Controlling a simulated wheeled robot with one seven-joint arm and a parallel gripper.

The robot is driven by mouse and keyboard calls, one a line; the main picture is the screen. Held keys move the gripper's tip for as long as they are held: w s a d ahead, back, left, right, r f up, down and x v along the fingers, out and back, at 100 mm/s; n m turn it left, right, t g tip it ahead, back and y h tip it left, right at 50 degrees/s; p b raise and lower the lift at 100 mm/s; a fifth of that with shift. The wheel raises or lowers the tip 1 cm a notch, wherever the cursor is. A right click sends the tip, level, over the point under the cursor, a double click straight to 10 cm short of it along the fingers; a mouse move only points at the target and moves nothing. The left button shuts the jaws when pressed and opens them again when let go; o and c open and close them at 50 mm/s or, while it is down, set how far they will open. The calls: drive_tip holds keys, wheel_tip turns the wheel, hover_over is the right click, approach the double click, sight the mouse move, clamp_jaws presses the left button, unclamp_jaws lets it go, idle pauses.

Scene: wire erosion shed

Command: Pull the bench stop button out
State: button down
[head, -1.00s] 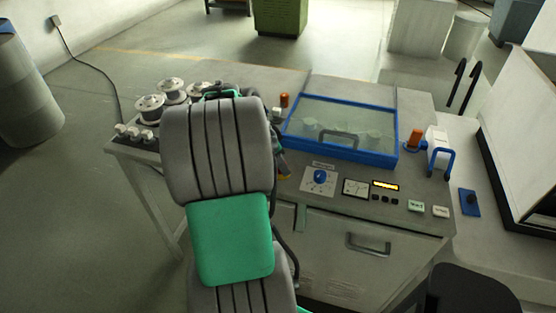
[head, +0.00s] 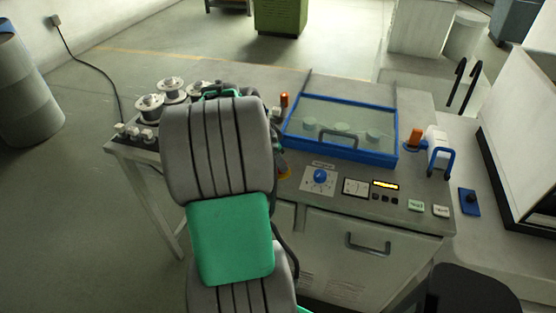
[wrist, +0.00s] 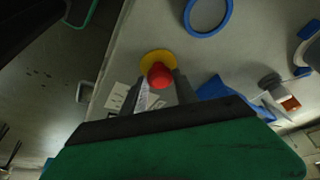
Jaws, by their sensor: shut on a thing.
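The bench stop button (wrist: 159,74) is a red knob on a round yellow base (wrist: 157,57), in the upper middle of the wrist view. My gripper (wrist: 158,86) is shut on the red knob, with one grey finger on each side of it. In the head view my arm covers the gripper and the red knob. Only a bit of the yellow base (head: 285,172) shows at the arm's right edge, on the front part of the bench (head: 405,215).
Right of my arm are a blue knob (head: 320,176), a small display (head: 385,184) and push buttons (head: 416,204). Behind them is a blue-framed glass lid (head: 345,155). Wire spools (head: 150,104) stand left of my arm. A blue ring (wrist: 208,17) shows in the wrist view.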

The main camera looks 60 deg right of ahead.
idle(0.8)
drive_tip(key=shift+d+r, duration=0.1)
drive_tip(key=shift+r, duration=0.6)
drive_tip(key=c, duration=1)
unclamp_jaws()
drive_tip(key=shift+o, duration=0.2)
drive_tip(key=v, duration=0.7)
drive_tip(key=shift+a+r, duration=0.2)
drive_tip(key=shift+r, duration=0.15)
